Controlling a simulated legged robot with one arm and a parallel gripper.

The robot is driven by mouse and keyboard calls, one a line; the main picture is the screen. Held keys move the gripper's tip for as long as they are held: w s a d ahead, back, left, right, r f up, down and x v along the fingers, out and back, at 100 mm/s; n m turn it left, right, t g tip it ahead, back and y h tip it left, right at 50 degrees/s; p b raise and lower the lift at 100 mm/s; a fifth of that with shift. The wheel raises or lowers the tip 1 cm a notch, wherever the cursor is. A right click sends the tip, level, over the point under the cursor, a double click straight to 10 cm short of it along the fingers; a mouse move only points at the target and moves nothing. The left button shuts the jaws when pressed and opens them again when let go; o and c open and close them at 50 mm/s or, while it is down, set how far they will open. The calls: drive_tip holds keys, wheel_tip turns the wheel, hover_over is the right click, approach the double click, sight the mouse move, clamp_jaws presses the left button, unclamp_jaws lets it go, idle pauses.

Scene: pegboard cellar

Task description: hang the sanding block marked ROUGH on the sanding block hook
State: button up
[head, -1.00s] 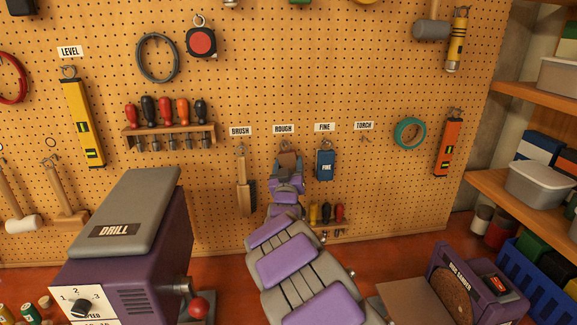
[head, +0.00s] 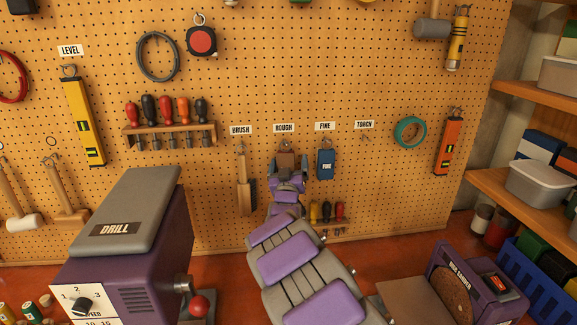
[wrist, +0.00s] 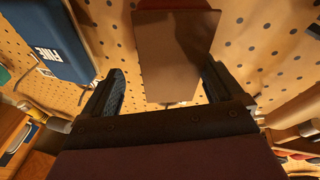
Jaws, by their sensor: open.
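The ROUGH sanding block (head: 286,161) is a brown block upright against the pegboard, just below the ROUGH label (head: 284,128). A hook shows at its top, but whether its loop is over the hook is too small to tell. Its marking cannot be read. My gripper (head: 286,176) is at the block's lower part. In the wrist view the jaws of my gripper (wrist: 160,90) are open, one on each side of the brown block (wrist: 175,42), with gaps visible.
The blue FINE block (head: 326,164) hangs close on the right, and a brush (head: 243,185) hangs on the left. The TORCH spot is bare. Small screwdrivers (head: 327,212) sit low on the right. A drill (head: 125,225) and a disc sander (head: 465,285) stand on the bench.

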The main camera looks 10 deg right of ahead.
drive_tip(key=s+a+f+g+y, duration=0.1)
drive_tip(key=s+f+g, duration=0.3)
drive_tip(key=s, duration=0.6)
drive_tip(key=s+a+f+m+g+y, duration=0.15)
drive_tip(key=s+f+g, duration=0.3)
drive_tip(key=s, duration=0.55)
drive_tip(key=s+a+f+g+y, duration=0.1)
drive_tip(key=s+f+g+y, duration=0.3)
drive_tip(key=s, duration=0.6)
drive_tip(key=s+d+n+g+h, duration=0.1)
drive_tip(key=s+g, duration=0.8)
drive_tip(key=s, duration=2.3)
drive_tip(key=shift+s+d+r+n+g, duration=0.35)
drive_tip(key=shift+s+d+r, duration=0.05)
drive_tip(key=shift+d, duration=0.55)
